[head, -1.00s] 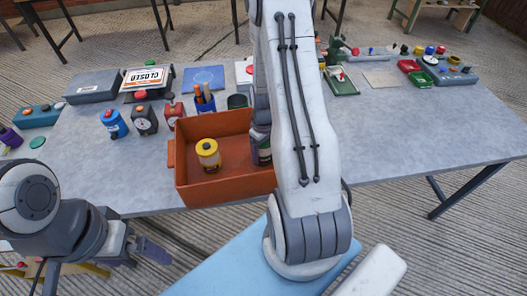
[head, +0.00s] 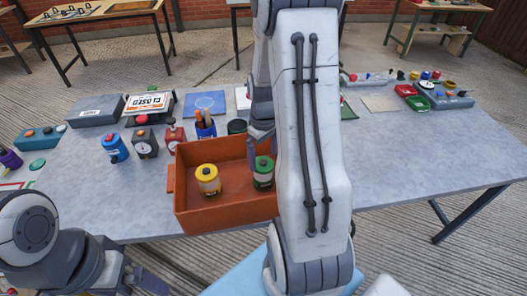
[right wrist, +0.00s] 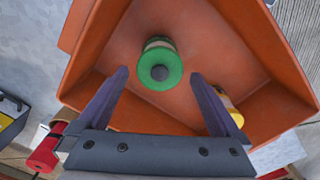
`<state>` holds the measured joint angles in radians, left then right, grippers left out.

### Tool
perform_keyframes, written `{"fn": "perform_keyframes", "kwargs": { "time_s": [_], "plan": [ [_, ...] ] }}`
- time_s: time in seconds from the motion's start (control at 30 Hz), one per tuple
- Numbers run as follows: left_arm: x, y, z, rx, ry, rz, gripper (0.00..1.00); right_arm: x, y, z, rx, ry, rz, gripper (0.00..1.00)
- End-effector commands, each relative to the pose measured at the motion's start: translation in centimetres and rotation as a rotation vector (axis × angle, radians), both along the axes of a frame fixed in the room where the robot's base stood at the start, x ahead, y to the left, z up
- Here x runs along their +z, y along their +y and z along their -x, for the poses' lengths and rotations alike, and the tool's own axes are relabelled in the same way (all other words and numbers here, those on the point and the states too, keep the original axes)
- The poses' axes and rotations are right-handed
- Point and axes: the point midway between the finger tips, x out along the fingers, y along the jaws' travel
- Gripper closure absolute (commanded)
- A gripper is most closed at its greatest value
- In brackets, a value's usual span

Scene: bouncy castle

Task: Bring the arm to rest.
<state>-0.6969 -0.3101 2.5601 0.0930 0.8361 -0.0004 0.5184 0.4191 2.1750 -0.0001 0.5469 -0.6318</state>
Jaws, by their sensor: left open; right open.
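An orange-red bin (head: 185,214) stands at the table's front edge. Inside it are a yellow-topped can (head: 207,181) on the left and a green-topped can (head: 263,175) on the right, both upright. My right gripper (head: 262,140) is just above the green-topped can, partly hidden by my right arm. In the right wrist view its fingers (right wrist: 158,88) are spread wide and empty, with the green lid (right wrist: 160,68) beyond and between them. The yellow-topped can (right wrist: 230,105) is partly behind one finger. My left gripper (head: 140,282) is low at the left, in front of the table, open and empty.
Left of the bin stand a blue can (head: 115,147), a dark timer-like box (head: 145,143) and a red one (head: 173,135). A pen cup (head: 205,127) and dark cup (head: 237,127) stand behind it. The table's right front is clear.

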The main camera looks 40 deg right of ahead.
Motion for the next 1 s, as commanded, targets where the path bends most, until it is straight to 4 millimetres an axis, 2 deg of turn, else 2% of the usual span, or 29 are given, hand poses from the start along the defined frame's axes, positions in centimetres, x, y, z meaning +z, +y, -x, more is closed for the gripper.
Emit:
{"fn": "perform_keyframes", "kwargs": {
  "time_s": [0.1,0.2,0.57,0.77,1.0],
  "plan": [
    [0.0,0.0,0.0,0.0,0.0,0.0,0.0,1.3,0.0,-0.1,0.0,-0.002,0.001,0.0],
    [0.0,0.0,0.0,0.0,0.0,0.0,0.0,1.7,0.0,0.0,0.0,0.0,0.0,0.0],
    [0.0,0.0,0.0,0.0,0.0,0.0,0.0,1.6,0.0,0.0,0.0,0.001,-0.001,0.0],
    [0.0,0.0,0.0,0.0,0.0,0.0,0.0,-0.4,0.1,0.1,0.0,0.005,-0.002,0.0],
    [0.1,0.0,0.0,0.0,0.0,0.0,0.0,-5.0,0.1,0.1,0.0,0.006,-0.003,0.0]
  ]
}}
